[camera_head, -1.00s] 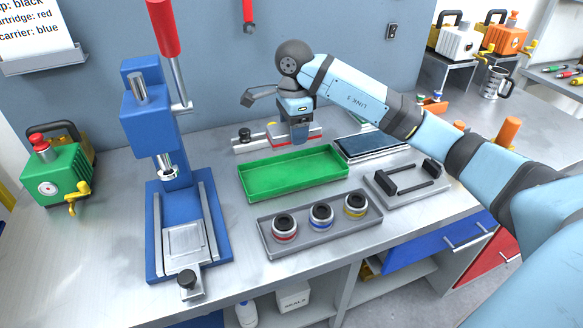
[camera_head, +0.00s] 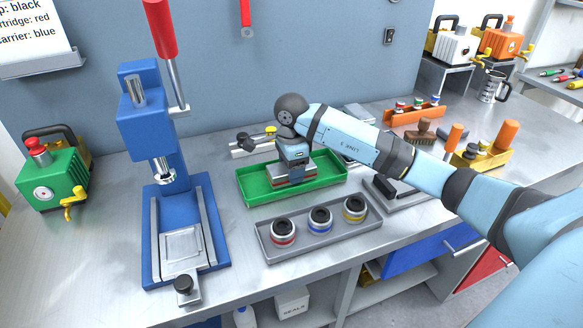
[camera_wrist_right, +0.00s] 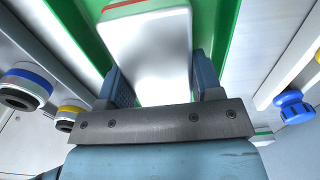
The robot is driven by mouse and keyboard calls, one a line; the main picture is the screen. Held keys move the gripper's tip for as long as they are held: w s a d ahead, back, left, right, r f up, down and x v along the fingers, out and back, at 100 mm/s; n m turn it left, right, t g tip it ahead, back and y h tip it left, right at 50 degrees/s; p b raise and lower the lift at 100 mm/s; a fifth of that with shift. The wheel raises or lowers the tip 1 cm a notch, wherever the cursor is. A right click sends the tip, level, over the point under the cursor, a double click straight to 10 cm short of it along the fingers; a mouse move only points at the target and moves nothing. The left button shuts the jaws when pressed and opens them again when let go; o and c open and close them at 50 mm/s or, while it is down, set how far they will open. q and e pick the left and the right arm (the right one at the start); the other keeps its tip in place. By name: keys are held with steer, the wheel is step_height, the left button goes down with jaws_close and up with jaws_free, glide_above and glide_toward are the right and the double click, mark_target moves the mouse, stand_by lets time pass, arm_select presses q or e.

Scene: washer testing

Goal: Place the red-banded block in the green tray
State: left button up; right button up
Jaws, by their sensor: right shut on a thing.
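The red-banded block (camera_head: 308,168) is a silver-grey block with a red stripe. It is within the outline of the green tray (camera_head: 250,193), low over its floor; I cannot tell whether it touches. My right gripper (camera_head: 296,179) is shut on it from above, hiding its middle. In the right wrist view the block (camera_wrist_right: 150,48) lies between my two fingers, its red band at the far end, with green tray surface (camera_wrist_right: 80,18) around it. My left gripper is not in view.
A grey tray (camera_head: 265,243) with red-, blue- and yellow-banded round parts stands in front of the green tray. A blue press (camera_head: 150,125) stands to the left. A grey fixture with dark handles (camera_head: 385,188) is close on the right. A pale rail (camera_head: 243,150) lies behind.

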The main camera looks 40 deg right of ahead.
steer(key=o, duration=1.4)
steer(key=shift+f, duration=0.1)
steer(key=shift+c, duration=0.2)
step_height(320, 180, up, 12)
steer(key=p, duration=0.1)
